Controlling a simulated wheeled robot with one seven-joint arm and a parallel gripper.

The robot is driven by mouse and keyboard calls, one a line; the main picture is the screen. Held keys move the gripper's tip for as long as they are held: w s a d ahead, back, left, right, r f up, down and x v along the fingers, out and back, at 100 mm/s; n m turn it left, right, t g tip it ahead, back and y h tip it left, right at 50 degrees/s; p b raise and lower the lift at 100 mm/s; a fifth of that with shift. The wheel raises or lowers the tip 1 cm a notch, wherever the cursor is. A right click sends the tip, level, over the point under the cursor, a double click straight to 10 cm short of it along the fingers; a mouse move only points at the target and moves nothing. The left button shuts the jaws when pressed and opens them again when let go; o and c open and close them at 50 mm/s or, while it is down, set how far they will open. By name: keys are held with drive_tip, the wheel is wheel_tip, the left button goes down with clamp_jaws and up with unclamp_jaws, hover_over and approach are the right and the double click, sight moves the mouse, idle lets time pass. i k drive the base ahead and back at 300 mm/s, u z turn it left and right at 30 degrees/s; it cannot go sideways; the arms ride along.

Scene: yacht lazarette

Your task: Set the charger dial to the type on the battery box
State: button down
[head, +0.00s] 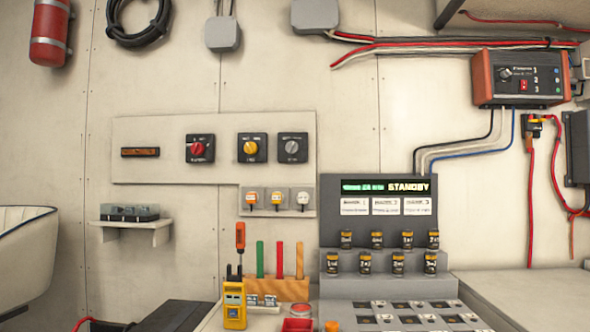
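The charger (540,76) is a dark box with orange-red ends, mounted high on the wall at the right in the head view. A small round black dial (505,73) is on its front at the left; its pointer setting is too small to read. A red switch (523,86) sits below and right of the dial, and white marks run down the right of the face. A black box (172,317) at the bottom left, cut off by the frame edge, may be the battery box; no type label shows on it. My gripper is not in view.
A wall panel holds red, yellow and grey rotary switches (250,148). A grey stand with a STANDBY display (378,186) and several small cylinders is below the charger. A yellow meter (234,305) and coloured sticks stand nearby. Cables hang under the charger.

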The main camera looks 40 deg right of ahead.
sight(505, 74)
drive_tip(key=z, duration=4.15)
drive_tip(key=i, duration=1.55)
drive_tip(key=u, duration=1.8)
